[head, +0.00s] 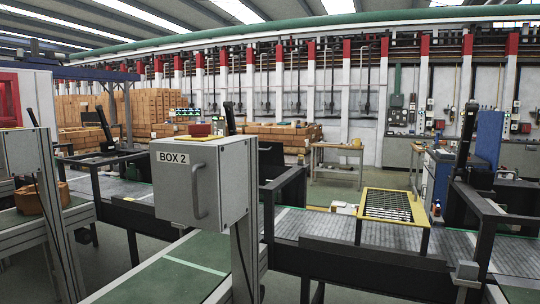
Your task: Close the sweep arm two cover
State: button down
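No part is labelled as the sweep arm two cover, so I cannot tell for certain which one it is. A grey box marked BOX 2 (187,185) stands on a post in front, its handled door shut. Black upright pieces stand along the conveyor line: one at the right (467,135), one behind the box (229,118), and a tilted one at the left (105,127). A yellow-framed mesh panel (388,206) lies over the conveyor at the right. My gripper is not in view.
A grey roller conveyor (325,229) with black frames crosses the view. A green belt (165,277) runs along the front. A brown brick-like piece (28,199) sits at the left. Stacked bricks (270,135) and a workbench (337,150) stand behind. Open floor shows beyond the conveyor.

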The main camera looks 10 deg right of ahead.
aim_at(271, 153)
jog(key=z, duration=0.85)
jog(key=i, duration=1.95)
jog(key=u, duration=0.3)
